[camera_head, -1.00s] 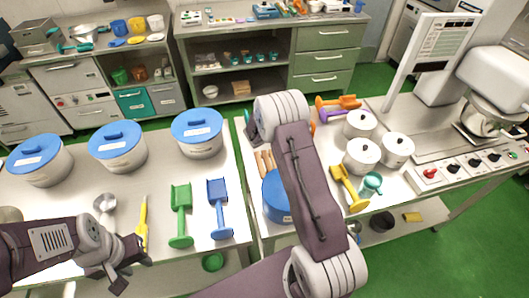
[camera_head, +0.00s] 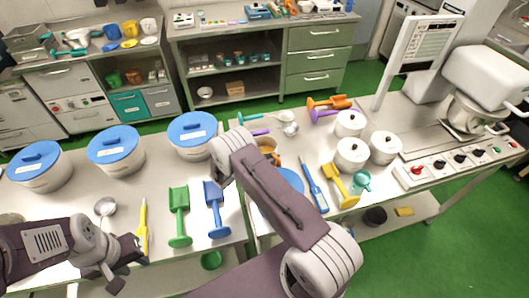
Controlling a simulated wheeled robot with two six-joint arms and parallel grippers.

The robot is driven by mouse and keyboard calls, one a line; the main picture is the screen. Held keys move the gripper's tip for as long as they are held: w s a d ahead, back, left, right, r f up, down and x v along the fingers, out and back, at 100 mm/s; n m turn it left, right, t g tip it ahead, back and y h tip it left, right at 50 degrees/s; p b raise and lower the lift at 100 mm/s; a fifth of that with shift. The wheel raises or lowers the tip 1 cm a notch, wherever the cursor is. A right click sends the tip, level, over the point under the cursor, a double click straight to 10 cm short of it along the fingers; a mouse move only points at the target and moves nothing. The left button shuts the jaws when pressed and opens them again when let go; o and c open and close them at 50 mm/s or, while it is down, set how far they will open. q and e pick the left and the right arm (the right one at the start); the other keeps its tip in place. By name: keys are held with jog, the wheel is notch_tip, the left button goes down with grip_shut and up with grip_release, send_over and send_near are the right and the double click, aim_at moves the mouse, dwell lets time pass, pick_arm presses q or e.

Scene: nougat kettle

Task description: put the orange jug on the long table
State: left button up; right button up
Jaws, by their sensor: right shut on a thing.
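An orange object (camera_head: 267,146), perhaps the orange jug, shows in part on the right-hand table, just beside my right arm. The arm hides much of it, so I cannot be sure of its shape. My right arm crosses the middle of the view and its gripper is hidden. My left gripper (camera_head: 128,263) is open and empty over the front of the left-hand table (camera_head: 150,190), near a yellow spatula (camera_head: 143,222). The right-hand table (camera_head: 310,150) runs to the right under a machine. I cannot tell which table is the long one.
Blue-lidded pots (camera_head: 116,150) stand on the left table, with green (camera_head: 179,213) and blue scoops (camera_head: 216,208) in front. White lidded pots (camera_head: 352,153), a yellow scoop (camera_head: 341,187), a teal cup (camera_head: 361,182) and orange scoop (camera_head: 328,102) crowd the right table.

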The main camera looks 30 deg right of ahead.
jog(key=shift+w+f, duration=0.1)
jog(key=shift+f, duration=0.1)
jog(key=shift+r, duration=0.1)
jog(key=o, duration=1.6)
jog(key=shift+s+f, duration=0.2)
jog(key=shift+o, duration=1)
jog(key=shift+w, duration=0.1)
jog(key=shift+r, duration=0.1)
